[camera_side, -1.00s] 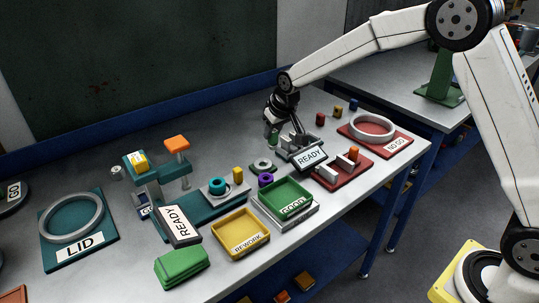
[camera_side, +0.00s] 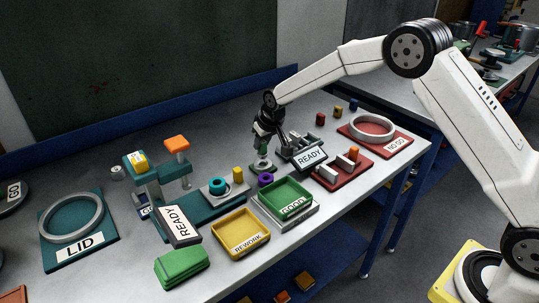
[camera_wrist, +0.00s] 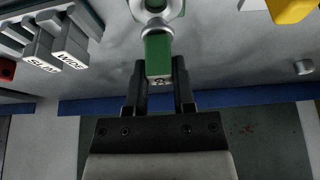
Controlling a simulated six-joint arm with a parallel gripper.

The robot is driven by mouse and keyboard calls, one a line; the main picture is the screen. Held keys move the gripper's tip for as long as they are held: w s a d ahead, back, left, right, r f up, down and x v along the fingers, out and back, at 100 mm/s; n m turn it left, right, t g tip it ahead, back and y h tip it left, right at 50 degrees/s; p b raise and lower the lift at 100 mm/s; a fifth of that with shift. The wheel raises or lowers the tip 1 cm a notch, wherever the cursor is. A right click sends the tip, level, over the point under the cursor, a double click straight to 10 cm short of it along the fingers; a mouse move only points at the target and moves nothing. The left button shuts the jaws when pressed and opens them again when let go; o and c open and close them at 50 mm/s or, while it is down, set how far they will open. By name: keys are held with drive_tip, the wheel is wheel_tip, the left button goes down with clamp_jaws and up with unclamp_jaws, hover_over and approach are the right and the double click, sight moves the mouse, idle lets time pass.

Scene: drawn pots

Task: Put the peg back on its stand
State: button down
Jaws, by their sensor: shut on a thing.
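The peg has a green grip (camera_wrist: 158,56) with a grey rounded part (camera_wrist: 155,29) at its far end. My gripper (camera_wrist: 160,82) is shut on the green grip. In the side view my gripper (camera_side: 262,142) is upright over the small round stand (camera_side: 262,168), left of the READY sign. The stand, grey with a green edge, shows at the top of the wrist view (camera_wrist: 176,8), partly cut off. The peg's far end lines up with the stand. I cannot tell whether it is inside it, touching or just above.
A block rack behind the READY sign (camera_side: 310,157) is close on the right; its SLIM and WIDE blocks (camera_wrist: 62,45) show in the wrist view. A purple ring (camera_side: 265,180) and the green GOOD tray (camera_side: 286,195) are in front. Bare table lies behind and left.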

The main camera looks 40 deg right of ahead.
sight(265, 145)
drive_tip(key=shift+f, duration=1.35)
drive_tip(key=shift+f, duration=0.15)
drive_tip(key=shift+c, duration=2.2)
unclamp_jaws()
drive_tip(key=v, duration=1.2)
drive_tip(key=shift+s, duration=0.1)
drive_tip(key=s+d+f+g, duration=0.1)
drive_tip(key=s+f, duration=0.1)
drive_tip(key=s, duration=1.2)
drive_tip(key=s+d+f+g, duration=0.1)
drive_tip(key=s+d+f, duration=0.1)
drive_tip(key=s, duration=1.2)
drive_tip(key=shift+f, duration=0.5)
